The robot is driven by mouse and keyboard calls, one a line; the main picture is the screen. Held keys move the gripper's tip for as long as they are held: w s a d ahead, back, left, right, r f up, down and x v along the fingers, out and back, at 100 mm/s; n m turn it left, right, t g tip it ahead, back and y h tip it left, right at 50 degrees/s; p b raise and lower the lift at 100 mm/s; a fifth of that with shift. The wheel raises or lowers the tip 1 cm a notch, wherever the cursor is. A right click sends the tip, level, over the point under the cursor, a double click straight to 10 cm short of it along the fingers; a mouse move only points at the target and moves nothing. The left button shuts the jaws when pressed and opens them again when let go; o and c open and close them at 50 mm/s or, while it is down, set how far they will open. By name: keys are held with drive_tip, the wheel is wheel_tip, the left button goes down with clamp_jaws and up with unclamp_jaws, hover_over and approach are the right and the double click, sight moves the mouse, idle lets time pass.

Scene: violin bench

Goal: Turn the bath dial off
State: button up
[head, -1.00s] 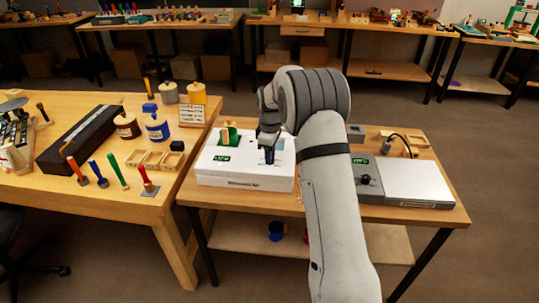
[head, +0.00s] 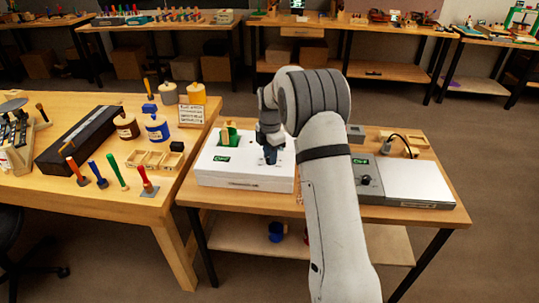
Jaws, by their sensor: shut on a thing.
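The white bath box (head: 246,184) stands on the small wooden table, with a green label on its top at the left. The bath dial is on the right part of its top and is hidden by my gripper. My gripper (head: 270,156) points down over that spot and is shut on the bath dial, though the fingers are small and dark here. The dial's pointer and setting cannot be read.
A green container (head: 228,137) sits in the bath's top, left of my gripper. A grey device (head: 368,180) with a black dial and green label stands to the right, beyond my arm. The workbench (head: 130,205) at left holds jars, colored-handled tools and a long black case.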

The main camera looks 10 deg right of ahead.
drive_tip(key=shift+w+r+n, duration=0.1)
drive_tip(key=shift+r+n, duration=0.15)
drive_tip(key=shift+n, duration=0.25)
drive_tip(key=o, duration=1)
drive_tip(key=shift+f, duration=0.15)
wheel_tip(320, 180, up, 8)
drive_tip(key=shift+f, duration=0.25)
drive_tip(key=shift+r, duration=0.15)
